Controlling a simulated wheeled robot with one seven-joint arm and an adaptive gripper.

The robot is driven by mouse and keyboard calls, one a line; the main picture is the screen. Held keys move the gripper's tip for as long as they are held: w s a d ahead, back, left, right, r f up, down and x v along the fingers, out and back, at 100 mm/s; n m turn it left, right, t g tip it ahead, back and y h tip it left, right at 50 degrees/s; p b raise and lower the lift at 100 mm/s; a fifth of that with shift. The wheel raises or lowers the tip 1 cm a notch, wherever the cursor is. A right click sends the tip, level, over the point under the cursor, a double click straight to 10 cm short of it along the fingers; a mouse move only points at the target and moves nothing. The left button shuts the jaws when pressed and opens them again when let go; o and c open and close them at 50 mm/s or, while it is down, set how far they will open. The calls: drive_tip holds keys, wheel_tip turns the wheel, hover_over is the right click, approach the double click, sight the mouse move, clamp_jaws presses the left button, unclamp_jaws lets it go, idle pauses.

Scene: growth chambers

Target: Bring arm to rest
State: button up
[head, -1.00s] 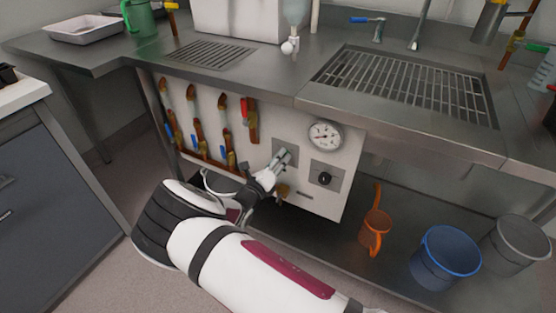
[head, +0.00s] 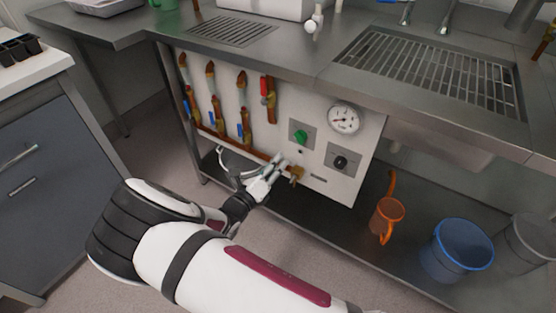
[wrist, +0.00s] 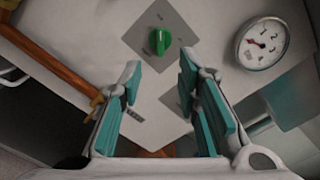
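My gripper (head: 272,171) is in front of the lower part of the white valve panel (head: 318,148), left of centre in the head view. In the wrist view my gripper (wrist: 160,105) has its two teal-padded fingers spread apart with nothing between them. A green knob (head: 300,137) on a grey square plate sits above the fingers, and it also shows beyond the fingertips in the wrist view (wrist: 160,41). The fingers are apart from the knob. My white arm reaches in from the bottom of the head view.
The panel carries a gauge (head: 344,118), a black knob (head: 340,161) and copper pipes with coloured valve handles (head: 243,110). A steel counter with a grated sink (head: 430,70) overhangs it. An orange can (head: 386,217) and a blue bucket (head: 457,250) stand on the lower shelf. A dark cabinet (head: 60,165) is at left.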

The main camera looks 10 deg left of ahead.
idle(0.4)
drive_tip(key=d+r+m+g+h, duration=0.6)
drive_tip(key=d+r+m+g, duration=0.3)
drive_tip(key=d+r+m, duration=0.65)
drive_tip(key=s+d+r+m+g+y, duration=0.1)
drive_tip(key=s+d+r+m+g, duration=0.4)
drive_tip(key=d, duration=0.3)
drive_tip(key=s+d+r+m+g+y, duration=0.2)
drive_tip(key=s+d+r+m, duration=0.3)
drive_tip(key=d, duration=0.3)
drive_tip(key=s+d+r+m+g+y, duration=0.1)
drive_tip(key=s+d+r+m+y, duration=0.15)
drive_tip(key=s+m, duration=0.4)
drive_tip(key=s+d+r+m+g+y, duration=0.1)
drive_tip(key=s+d+r+m+y, duration=0.15)
drive_tip(key=s, duration=0.75)
drive_tip(key=s+a+m+t+y, duration=0.2)
drive_tip(key=s+a+m+y, duration=0.2)
drive_tip(key=s+m, duration=0.55)
wheel_tip(320, 180, up, 23)
drive_tip(key=s+n+t+p, duration=0.2)
drive_tip(key=t+p, duration=0.1)
drive_tip(key=p, duration=1.7)
drive_tip(key=shift+n, duration=0.4)
drive_tip(key=shift+f, duration=0.1)
